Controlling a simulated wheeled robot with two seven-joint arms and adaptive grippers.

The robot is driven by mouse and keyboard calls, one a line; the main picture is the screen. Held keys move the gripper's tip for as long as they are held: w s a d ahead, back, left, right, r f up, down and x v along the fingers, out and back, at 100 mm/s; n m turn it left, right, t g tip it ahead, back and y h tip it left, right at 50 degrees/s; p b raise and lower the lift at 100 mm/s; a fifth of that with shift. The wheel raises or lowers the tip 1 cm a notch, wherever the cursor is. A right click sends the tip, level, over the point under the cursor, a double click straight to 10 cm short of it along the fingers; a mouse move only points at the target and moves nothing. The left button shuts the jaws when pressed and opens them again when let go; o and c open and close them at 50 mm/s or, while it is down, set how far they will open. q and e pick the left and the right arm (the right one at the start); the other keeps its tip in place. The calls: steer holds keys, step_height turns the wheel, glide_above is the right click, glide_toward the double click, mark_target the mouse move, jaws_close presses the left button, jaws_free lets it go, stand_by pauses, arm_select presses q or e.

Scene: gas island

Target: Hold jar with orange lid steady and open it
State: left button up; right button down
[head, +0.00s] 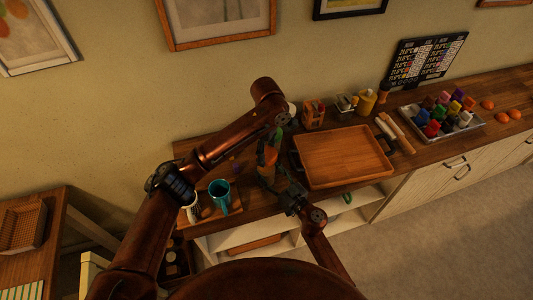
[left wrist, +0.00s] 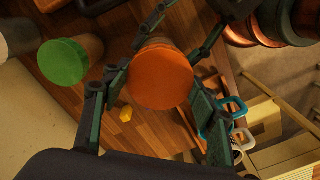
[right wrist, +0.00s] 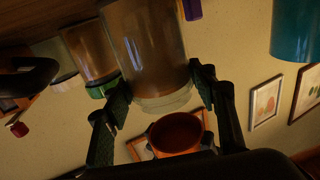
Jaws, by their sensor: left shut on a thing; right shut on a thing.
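The jar's orange lid (left wrist: 161,77) sits between the fingers of my left gripper (left wrist: 155,88), seen from above; the gripper is shut on it. The jar (right wrist: 145,50) is clear with brownish contents. My right gripper (right wrist: 163,98) is shut on its body from the side. The right wrist view is upside down. There the jar's clear rim shows bare, and a round orange-brown piece (right wrist: 176,133), which looks like the lid's underside, stands apart from it. In the head view my left gripper (head: 270,150) is over the jar, partly hiding it.
A green-lidded jar (left wrist: 63,62) stands close by. A teal mug (head: 219,192) is on the left of the counter. A wooden tray (head: 342,157) lies to the right. A rack of coloured items (head: 443,117) is farther right.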

steer(key=c, duration=1.2)
jaws_free()
steer(key=shift+d+f, duration=0.15)
steer(key=shift+f, duration=0.35)
steer(key=o, duration=0.4)
steer(key=shift+r, duration=0.25)
